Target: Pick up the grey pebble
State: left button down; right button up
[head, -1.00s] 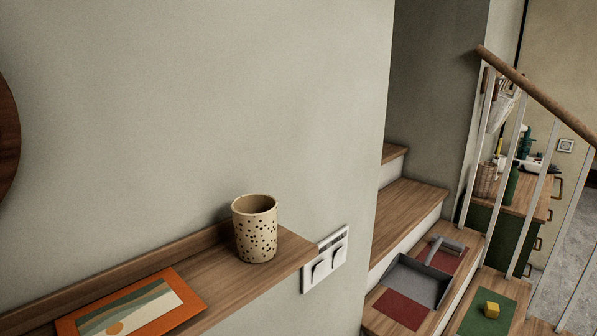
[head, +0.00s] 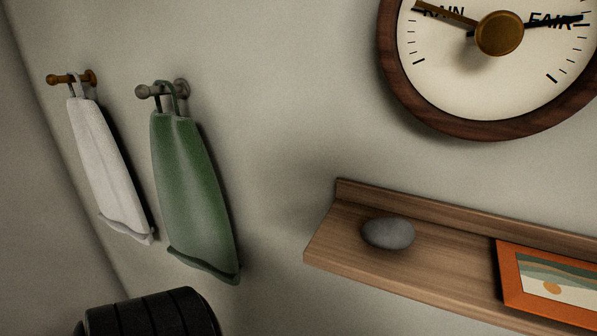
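The grey pebble (head: 388,234) is a smooth, dark grey oval stone. It lies on the left end of the wooden wall shelf (head: 335,240), with bare wood around it. It sits to the left of the framed picture and apart from it. Neither of my grippers shows in the head view.
A round wood-rimmed dial (head: 430,45) hangs above. A white towel (head: 104,168) and a green towel (head: 190,190) hang from pegs on the wall at the left.

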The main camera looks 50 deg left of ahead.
aim_at(386, 233)
jog(key=k+u, duration=0.1)
jog(key=u, duration=0.9)
